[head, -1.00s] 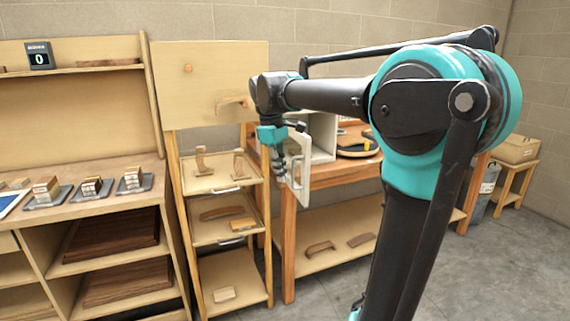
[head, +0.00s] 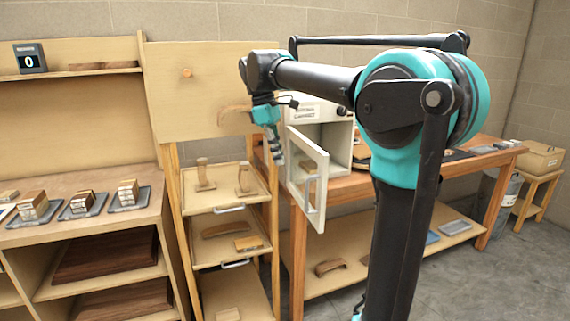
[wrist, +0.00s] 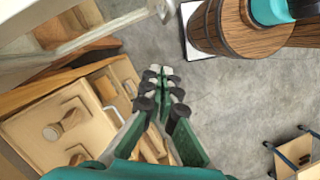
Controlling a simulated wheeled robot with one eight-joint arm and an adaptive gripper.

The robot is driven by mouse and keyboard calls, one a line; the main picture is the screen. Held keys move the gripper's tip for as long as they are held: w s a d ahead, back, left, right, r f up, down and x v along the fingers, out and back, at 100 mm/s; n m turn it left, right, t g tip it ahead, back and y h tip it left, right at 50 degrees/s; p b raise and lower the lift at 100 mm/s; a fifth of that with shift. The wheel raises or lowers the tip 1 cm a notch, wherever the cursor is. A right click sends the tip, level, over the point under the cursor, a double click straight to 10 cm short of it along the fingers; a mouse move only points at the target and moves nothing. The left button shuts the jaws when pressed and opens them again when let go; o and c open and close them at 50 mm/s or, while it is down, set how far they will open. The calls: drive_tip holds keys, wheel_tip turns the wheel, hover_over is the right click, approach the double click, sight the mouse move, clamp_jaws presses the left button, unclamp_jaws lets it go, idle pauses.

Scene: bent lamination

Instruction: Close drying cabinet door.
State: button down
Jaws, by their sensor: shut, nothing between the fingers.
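The drying cabinet (head: 341,140) is a small white box with a label and a dark knob, standing on the wooden bench. Its framed door (head: 321,176) hangs open toward me, hinged on the cabinet's left side, with a pale handle on its face. The inside of the cabinet shows to the right of the door. My gripper (head: 278,160) points down just left of the door, near its upper part; I cannot tell whether it touches. In the wrist view my gripper (wrist: 165,73) is shut and empty. A pale framed edge, likely the door (wrist: 110,28), crosses the upper left there.
A wooden rack (head: 175,210) with pull-out trays of wooden pieces stands left of the bench. A wooden barrel (wrist: 225,25) shows in the wrist view. Grey floor (wrist: 235,110) is open beside it.

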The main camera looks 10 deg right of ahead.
drive_tip(key=s+d+f, duration=0.2)
drive_tip(key=d+f, duration=0.3)
drive_tip(key=f, duration=0.3)
drive_tip(key=shift+s+d, duration=0.15)
drive_tip(key=shift+d, duration=0.15)
drive_tip(key=shift+f, duration=0.1)
